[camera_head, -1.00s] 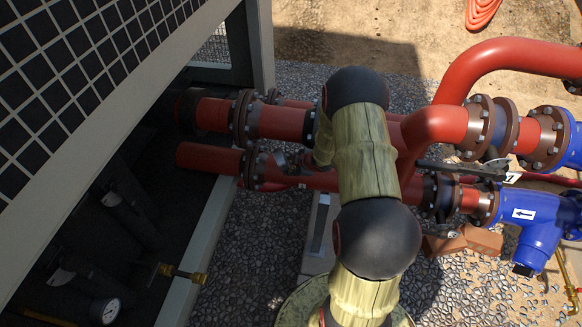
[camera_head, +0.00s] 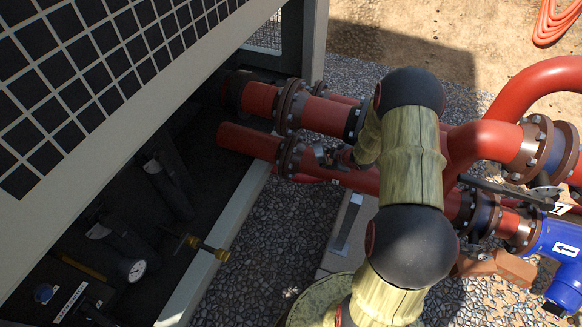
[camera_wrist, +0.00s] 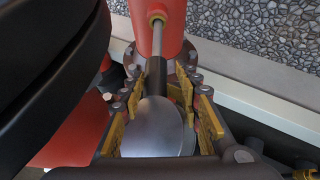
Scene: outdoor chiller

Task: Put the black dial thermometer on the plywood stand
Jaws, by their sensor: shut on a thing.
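In the wrist view my gripper (camera_wrist: 160,98) is shut, its yellow pads on either side of the thermometer (camera_wrist: 157,128). I see a smooth grey round surface, a black neck and a bright metal stem; no dial face shows. The stem points at a brass-coloured fitting (camera_wrist: 157,16) on a red pipe. I cannot tell whether its tip is inside the fitting or only in line with it. In the head view my arm covers much of the middle, and I cannot make out the gripper or thermometer clearly. I cannot identify the plywood stand in either view.
Red flanged pipes (camera_head: 253,143) run out of the dark chiller recess, close to my arm. A blue fitting (camera_head: 562,250) with a white arrow label is at right. A white-faced gauge (camera_head: 137,270) sits in the recess. Open gravel (camera_head: 300,240) lies beside the chiller's sill.

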